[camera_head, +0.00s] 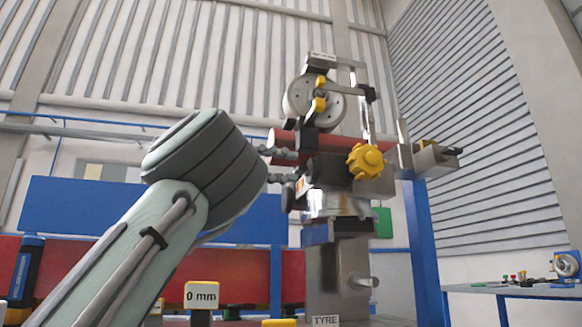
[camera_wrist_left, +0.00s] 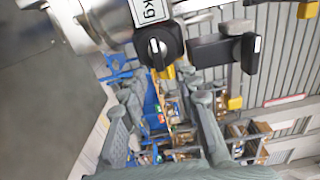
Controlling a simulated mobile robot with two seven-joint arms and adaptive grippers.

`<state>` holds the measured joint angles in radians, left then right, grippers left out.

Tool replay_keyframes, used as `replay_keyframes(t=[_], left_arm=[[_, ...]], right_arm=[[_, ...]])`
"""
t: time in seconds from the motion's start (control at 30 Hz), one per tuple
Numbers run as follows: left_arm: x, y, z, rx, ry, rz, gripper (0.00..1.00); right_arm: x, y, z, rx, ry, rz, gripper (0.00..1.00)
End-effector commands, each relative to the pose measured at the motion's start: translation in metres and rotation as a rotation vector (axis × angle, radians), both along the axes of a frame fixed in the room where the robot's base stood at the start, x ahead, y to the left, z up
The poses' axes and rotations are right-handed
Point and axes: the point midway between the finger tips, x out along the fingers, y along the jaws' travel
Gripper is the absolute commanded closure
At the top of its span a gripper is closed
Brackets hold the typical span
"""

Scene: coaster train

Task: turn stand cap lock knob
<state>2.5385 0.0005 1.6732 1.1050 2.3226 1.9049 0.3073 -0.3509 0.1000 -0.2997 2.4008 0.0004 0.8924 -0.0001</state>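In the head view my left gripper (camera_head: 283,167) reaches from the left to the side of the stand (camera_head: 338,215). In the left wrist view its two grey fingers (camera_wrist_left: 165,97) are spread apart with nothing between them. A black knob (camera_wrist_left: 157,46) with a white line lies just past the fingertips, with yellow behind it. It looks apart from both fingers. I cannot tell for sure whether it is the cap lock knob. In the head view a yellow lobed knob (camera_head: 367,161) sits on the stand's right side. My right gripper is not in view.
A round grey dial (camera_head: 314,104) and arms rise above the stand. A kg label (camera_wrist_left: 150,10) and a black block (camera_wrist_left: 222,50) crowd the knob in the left wrist view. A blue post (camera_head: 422,245) stands at right, and a side table (camera_head: 520,290) lies farther right.

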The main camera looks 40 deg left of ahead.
Motion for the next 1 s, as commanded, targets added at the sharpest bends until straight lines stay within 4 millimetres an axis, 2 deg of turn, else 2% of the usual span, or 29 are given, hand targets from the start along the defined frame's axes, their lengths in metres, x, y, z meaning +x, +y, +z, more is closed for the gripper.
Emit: replay_keyframes(t=[0.2,0.43,0.6,1.0], left_arm=[[-0.037,0.032,0.001,-0.005,-0.004,0.003,0.69],[-0.068,0.058,0.002,-0.004,-0.005,0.001,0.69],[-0.077,0.065,0.001,-0.003,-0.003,0.000,0.69],[-0.077,0.066,0.000,-0.001,-0.001,0.001,0.69]], right_arm=[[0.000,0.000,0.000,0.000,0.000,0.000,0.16],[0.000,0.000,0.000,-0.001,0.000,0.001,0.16],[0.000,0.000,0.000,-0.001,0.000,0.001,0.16],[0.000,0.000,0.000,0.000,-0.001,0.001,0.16]])
